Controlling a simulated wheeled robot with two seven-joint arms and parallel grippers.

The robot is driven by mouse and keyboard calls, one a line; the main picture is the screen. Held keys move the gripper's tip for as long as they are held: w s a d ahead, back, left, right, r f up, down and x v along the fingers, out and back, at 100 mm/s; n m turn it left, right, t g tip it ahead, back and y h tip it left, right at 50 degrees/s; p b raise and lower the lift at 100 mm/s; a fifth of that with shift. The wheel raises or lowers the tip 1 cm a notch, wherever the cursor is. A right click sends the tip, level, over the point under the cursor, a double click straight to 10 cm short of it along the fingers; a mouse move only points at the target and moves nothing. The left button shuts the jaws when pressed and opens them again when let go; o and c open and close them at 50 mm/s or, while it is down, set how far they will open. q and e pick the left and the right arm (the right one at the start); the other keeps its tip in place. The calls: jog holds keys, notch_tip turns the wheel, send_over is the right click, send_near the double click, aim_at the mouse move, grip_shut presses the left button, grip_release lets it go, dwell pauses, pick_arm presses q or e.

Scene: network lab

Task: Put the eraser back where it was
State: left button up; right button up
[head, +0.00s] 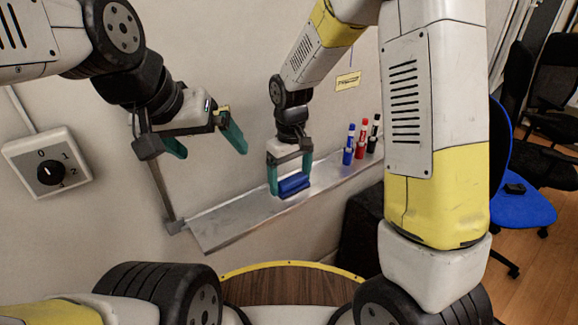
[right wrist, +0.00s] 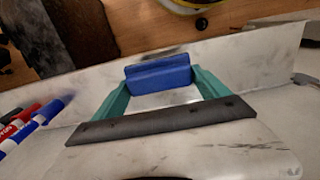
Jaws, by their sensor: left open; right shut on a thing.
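The blue eraser (head: 294,185) is between the green fingers of my right gripper (head: 290,178), at the metal ledge (head: 228,230) on the wall. In the right wrist view the eraser (right wrist: 158,76) sits across the fingertips, with the ledge (right wrist: 235,50) behind it. My right gripper is shut on it. I cannot tell whether the eraser touches the ledge. My left gripper (head: 206,146) is open and empty, to the left of the right one and above the ledge's left end.
Blue, red and black markers (head: 361,143) stand at the ledge's right part, right of the eraser. A rotary switch box (head: 48,162) is on the wall at the left. A blue chair (head: 522,205) stands at the right. The ledge's left part is bare.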

aim_at(289, 179)
jog(key=w, duration=0.4)
jog(key=shift+a+f, duration=0.2)
jog(key=shift+w+f, duration=0.15)
jog(key=shift+f, duration=1.6)
jog(key=o, duration=1)
jog(key=shift+f, duration=0.1)
jog(key=shift+o, duration=0.2)
